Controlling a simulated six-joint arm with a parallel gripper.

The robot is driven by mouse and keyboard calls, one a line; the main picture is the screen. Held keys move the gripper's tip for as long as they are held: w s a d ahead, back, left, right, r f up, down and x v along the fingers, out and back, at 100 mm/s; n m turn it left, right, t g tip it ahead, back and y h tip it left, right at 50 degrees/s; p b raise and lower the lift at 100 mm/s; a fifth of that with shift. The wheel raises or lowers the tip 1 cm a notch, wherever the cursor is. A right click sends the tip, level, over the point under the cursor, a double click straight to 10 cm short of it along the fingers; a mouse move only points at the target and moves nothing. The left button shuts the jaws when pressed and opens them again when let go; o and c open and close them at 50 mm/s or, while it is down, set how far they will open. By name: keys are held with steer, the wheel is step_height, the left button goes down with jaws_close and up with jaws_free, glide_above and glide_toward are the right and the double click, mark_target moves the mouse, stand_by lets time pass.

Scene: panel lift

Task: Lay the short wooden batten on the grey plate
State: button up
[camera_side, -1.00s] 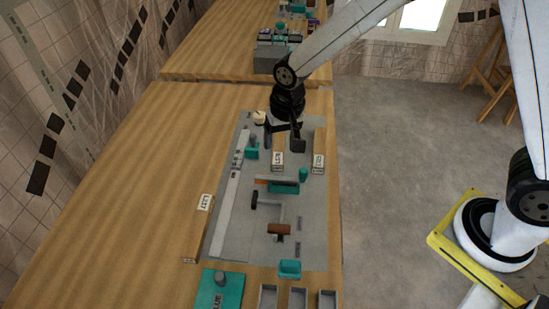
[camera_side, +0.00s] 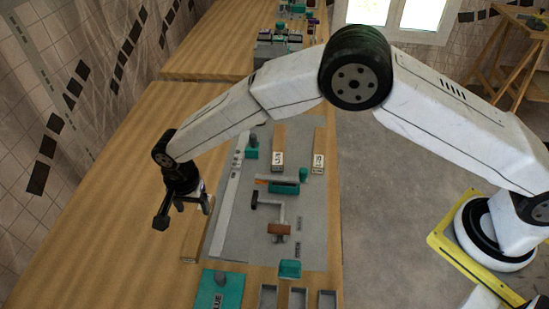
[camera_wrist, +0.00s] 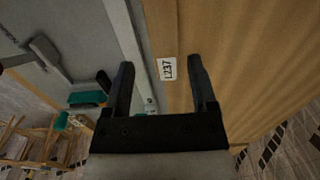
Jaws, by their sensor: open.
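A short wooden batten (camera_side: 198,238) with a white label lies on the table along the left edge of the grey plate (camera_side: 250,245). My gripper (camera_side: 183,215) is open and empty above it, and hides part of it in the side view. In the wrist view the batten (camera_wrist: 177,95) with its label "L237" shows between the open fingers (camera_wrist: 160,63), which do not appear to touch it. The grey plate (camera_wrist: 95,25) is to its left there. Two other labelled wooden battens, one left (camera_side: 279,145) and one right (camera_side: 319,145), lie on the plate's far part.
The plate carries teal blocks (camera_side: 285,188), a grey lever and a brown-topped piece (camera_side: 279,230). The wooden table (camera_side: 110,220) is clear on the left.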

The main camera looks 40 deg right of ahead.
mark_target(198, 223)
steer(key=shift+f, duration=1.3)
steer(key=shift+w+f, duration=0.15)
steer(key=shift+f, duration=1.15)
steer(key=shift+w+f, duration=0.1)
steer(key=shift+f, duration=1.15)
jaws_close()
steer(key=shift+r, duration=0.15)
